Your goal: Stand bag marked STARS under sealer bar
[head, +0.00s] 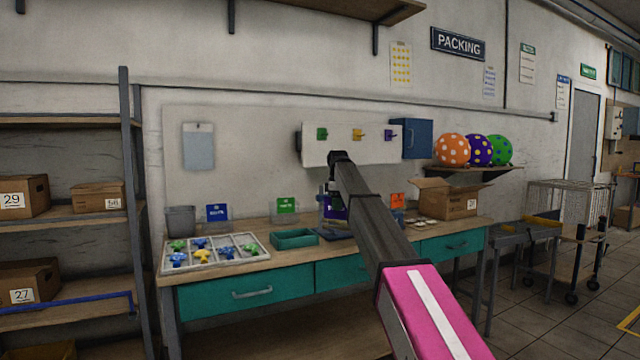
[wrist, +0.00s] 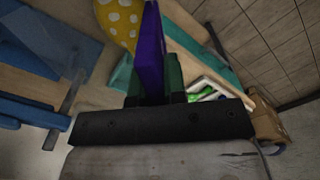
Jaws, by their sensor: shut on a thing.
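My gripper (head: 333,196) is over the back middle of the workbench, partly hidden by my arm in the head view. In the wrist view, the gripper (wrist: 155,92) is shut on a flat purple bag (wrist: 151,48), seen nearly edge-on. The purple bag (head: 335,208) also shows in the head view, upright below the gripper. I cannot read its marking. A dark blue flat piece (head: 338,234) lies on the bench near it; I cannot tell whether it belongs to the sealer. The sealer bar cannot be made out clearly.
A blue bag (head: 217,212), green bag (head: 287,205) and orange bag (head: 397,201) stand along the bench's back. A white panel (head: 375,150) hangs above.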

